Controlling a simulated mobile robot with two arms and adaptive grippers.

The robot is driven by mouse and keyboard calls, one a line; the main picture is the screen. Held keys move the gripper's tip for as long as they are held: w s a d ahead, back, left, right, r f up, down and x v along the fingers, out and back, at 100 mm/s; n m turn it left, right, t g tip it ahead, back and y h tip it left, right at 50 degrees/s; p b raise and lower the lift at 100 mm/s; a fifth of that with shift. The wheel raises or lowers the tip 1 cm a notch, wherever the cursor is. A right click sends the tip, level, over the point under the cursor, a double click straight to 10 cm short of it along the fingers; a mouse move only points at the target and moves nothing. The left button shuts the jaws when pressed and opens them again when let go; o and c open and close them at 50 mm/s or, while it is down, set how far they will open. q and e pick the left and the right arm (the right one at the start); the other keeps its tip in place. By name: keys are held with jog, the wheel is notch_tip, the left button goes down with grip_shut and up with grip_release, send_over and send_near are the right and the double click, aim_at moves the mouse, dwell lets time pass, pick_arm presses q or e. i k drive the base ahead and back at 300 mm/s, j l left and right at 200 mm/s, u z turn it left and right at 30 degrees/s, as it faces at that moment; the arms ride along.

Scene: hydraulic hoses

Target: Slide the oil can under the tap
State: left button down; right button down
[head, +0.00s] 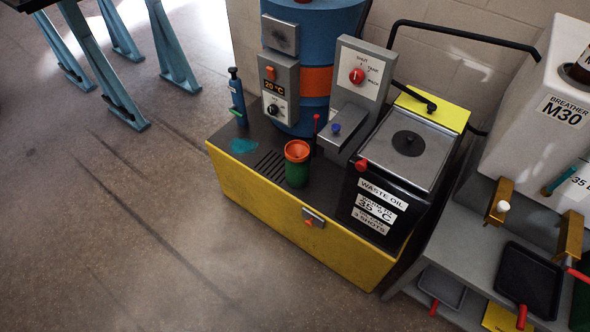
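A green can with an orange funnel-like top (297,165), which looks like the oil can, stands upright on the dark top of the yellow cabinet. It is just right of a slotted grate (270,166). Behind it and to its right is a grey block with a blue knob (337,128), below a dial panel (358,77); this seems to be the tap. The can appears in front and left of this block, apart from it. The block's underside and any spout are hidden. Neither of my grippers is in view.
A black waste oil box (380,205) stands right of the can. A blue bottle (236,100) and a teal puddle (243,146) are at the left. A blue drum (330,45) stands behind. Black trays (530,280) lie at right.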

aim_at(297, 175)
jog(key=i+j+z, duration=0.1)
jog(key=j, duration=0.2)
jog(key=i+j+z, duration=0.1)
jog(key=j, duration=0.25)
jog(key=i+j, duration=0.2)
jog(key=i+j+z, duration=0.15)
jog(key=j, duration=0.3)
